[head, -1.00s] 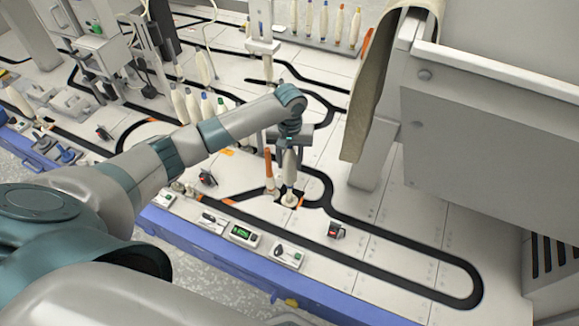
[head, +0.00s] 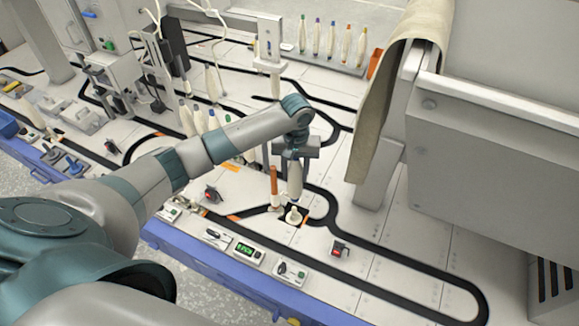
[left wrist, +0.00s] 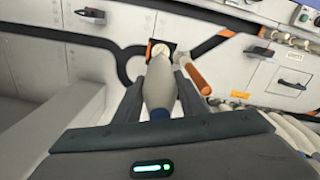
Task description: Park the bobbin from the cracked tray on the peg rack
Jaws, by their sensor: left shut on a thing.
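My left gripper (head: 295,158) points down and is shut on a pale grey-white bobbin (head: 295,182). In the left wrist view the bobbin (left wrist: 160,88) lies between the two fingers (left wrist: 160,84), with a blue end towards the palm. The bobbin is upright over a small tray spot with a white round holder (head: 294,214) and orange marks around it. I cannot make out a crack, or whether bobbin and holder touch. A brown-orange rod (head: 274,187) stands just left of the bobbin. A rack at the back (head: 318,62) carries several pale bobbins with coloured tips. My right gripper is not in view.
A large grey cabinet (head: 490,150) with a beige cloth (head: 385,100) stands on the right. Small control boxes (head: 245,252) line the front edge. The table right of the holder is mostly bare, with black track.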

